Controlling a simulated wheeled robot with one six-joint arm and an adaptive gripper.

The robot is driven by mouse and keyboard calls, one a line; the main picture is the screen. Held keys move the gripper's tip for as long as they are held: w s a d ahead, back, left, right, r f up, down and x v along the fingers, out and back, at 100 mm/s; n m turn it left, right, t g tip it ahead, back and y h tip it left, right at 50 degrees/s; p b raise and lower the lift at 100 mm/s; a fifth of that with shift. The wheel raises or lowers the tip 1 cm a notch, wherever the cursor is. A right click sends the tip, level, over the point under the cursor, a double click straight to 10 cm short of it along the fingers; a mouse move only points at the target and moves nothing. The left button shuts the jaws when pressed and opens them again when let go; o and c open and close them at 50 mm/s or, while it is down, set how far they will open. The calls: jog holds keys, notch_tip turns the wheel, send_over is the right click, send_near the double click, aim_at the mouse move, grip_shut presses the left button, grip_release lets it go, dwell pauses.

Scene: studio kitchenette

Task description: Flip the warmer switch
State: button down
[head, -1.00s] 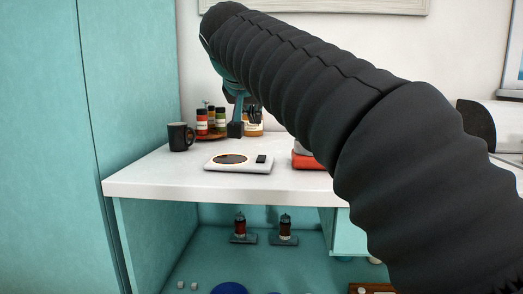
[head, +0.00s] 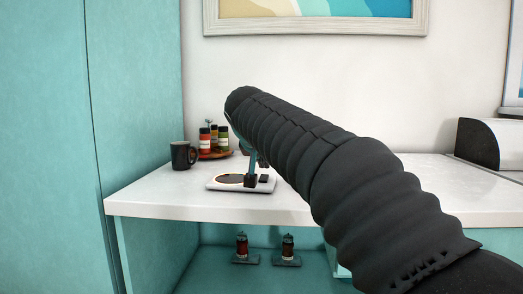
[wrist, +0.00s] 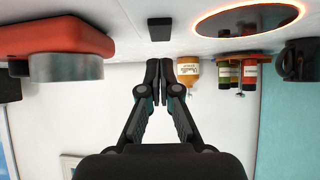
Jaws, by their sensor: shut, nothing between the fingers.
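The warmer (head: 218,183) is a flat white unit on the counter with a dark round plate. In the wrist view, which is upside down, the plate (wrist: 250,19) has a glowing orange rim. The switch (head: 264,178) is a small black block on the warmer's right side; it also shows in the wrist view (wrist: 159,29). My gripper (head: 250,181) is shut and empty, low over the warmer, just left of the switch in the head view. The wrist view shows its closed fingertips (wrist: 160,66) apart from the switch. Whether they touch the warmer is unclear.
A black mug (head: 181,155) and several spice jars (head: 205,141) on a round tray stand behind left. A labelled bottle (wrist: 188,72) and a red item (wrist: 70,38) show in the wrist view. A dark-fronted appliance (head: 478,143) stands at far right. Counter front is clear.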

aim_at(265, 176)
jog(key=shift+w+f, duration=0.1)
jog(key=shift+f, duration=1)
jog(key=shift+w+f+b, duration=0.15)
jog(key=shift+f+b, duration=0.15)
jog(key=shift+w, duration=0.1)
jog(key=shift+w+d+r+p, duration=0.15)
jog(key=shift+w+r+p, duration=0.1)
jog(key=shift+w+p, duration=0.45)
